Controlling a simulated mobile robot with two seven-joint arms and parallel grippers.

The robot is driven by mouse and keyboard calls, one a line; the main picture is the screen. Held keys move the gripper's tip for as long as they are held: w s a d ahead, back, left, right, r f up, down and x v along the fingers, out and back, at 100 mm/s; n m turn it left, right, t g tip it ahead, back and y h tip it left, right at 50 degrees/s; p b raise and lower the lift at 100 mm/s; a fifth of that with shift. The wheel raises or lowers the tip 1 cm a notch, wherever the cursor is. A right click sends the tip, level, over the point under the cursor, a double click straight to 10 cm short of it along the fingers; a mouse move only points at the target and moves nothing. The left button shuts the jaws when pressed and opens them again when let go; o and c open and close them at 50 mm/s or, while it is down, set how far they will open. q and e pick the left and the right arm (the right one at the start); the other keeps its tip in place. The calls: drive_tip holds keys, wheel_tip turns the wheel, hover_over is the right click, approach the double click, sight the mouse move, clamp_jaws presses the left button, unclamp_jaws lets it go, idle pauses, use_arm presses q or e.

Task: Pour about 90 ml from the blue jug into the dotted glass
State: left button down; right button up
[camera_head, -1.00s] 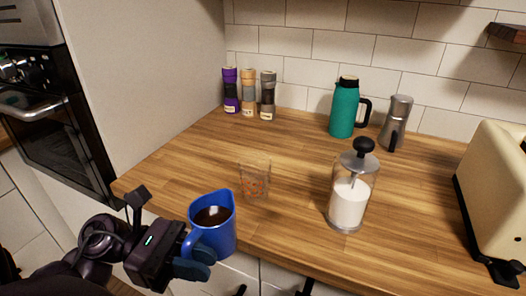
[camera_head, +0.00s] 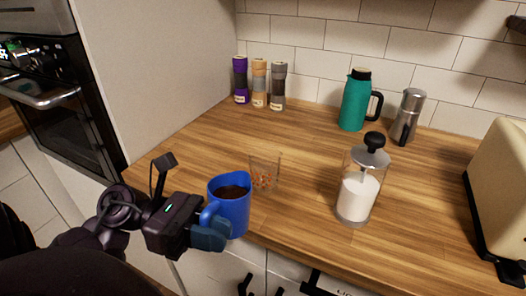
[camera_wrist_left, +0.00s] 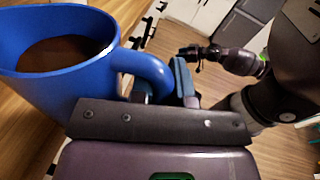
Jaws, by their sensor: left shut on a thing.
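The blue jug (camera_head: 229,207) holds a dark brown liquid and is upright at the counter's front edge. My left gripper (camera_head: 209,234) is shut on the jug near its handle. The jug also fills the upper left of the left wrist view (camera_wrist_left: 65,84), with the liquid well below its rim. The dotted glass (camera_head: 264,173) is clear with orange dots and stands on the wooden counter, just behind and to the right of the jug. The jug covers a little of its left side. I see no liquid in the glass. My right gripper shows in the left wrist view (camera_wrist_left: 190,55), far from the jug.
The wooden counter (camera_head: 310,190) is clear around the glass. A press with white liquid (camera_head: 357,200) stands to the right. A cream toaster (camera_head: 502,200) is at the right.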

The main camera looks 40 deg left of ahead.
sight(226, 209)
use_arm(q)
drive_tip(key=shift+w+a+r+n, duration=0.2)
drive_tip(key=shift+w+r+n, duration=0.65)
drive_tip(key=shift+r+n, duration=0.25)
drive_tip(key=shift+r, duration=0.1)
drive_tip(key=shift+w+a+r, duration=0.1)
drive_tip(key=shift+w+r, duration=0.2)
drive_tip(key=shift+r, duration=0.05)
drive_tip(key=shift+w+r+n, duration=0.3)
drive_tip(key=shift+r+n, duration=0.05)
drive_tip(key=shift+n, duration=0.15)
drive_tip(key=shift+w+a+r+g+y, duration=0.1)
drive_tip(key=shift+w+r+g+y, duration=0.2)
drive_tip(key=shift+g, duration=0.1)
drive_tip(key=shift+r+n, duration=0.1)
drive_tip(key=shift+n, duration=0.2)
